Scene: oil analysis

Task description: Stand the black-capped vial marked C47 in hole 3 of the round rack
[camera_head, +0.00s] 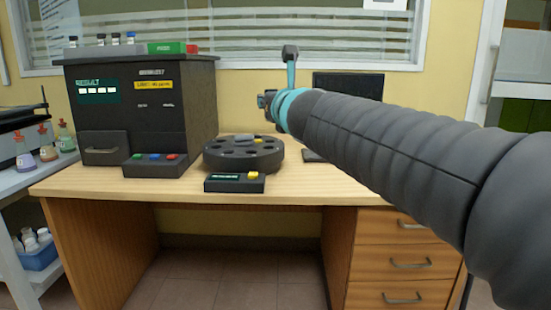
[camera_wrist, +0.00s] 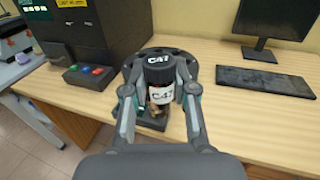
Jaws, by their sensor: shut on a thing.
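The vial marked C47 (camera_wrist: 160,76) has a black cap and a white label, with amber glass showing below the label. My gripper (camera_wrist: 160,92) is shut on it and holds it upright in the wrist view. In the head view my gripper (camera_head: 266,101) is at the end of my arm, right of and above the round rack, and the vial cannot be made out there. The round rack (camera_head: 243,163) is a dark disc with several holes on the desk. In the wrist view the rack (camera_wrist: 201,66) is partly hidden behind the vial; hole numbers are unreadable.
A small black box with a yellow button (camera_head: 235,183) sits in front of the rack. A black analyser (camera_head: 145,110) stands left, with several vials on top. A monitor (camera_head: 348,86) and keyboard (camera_wrist: 266,82) are at the right. The desk front (camera_head: 200,192) is partly clear.

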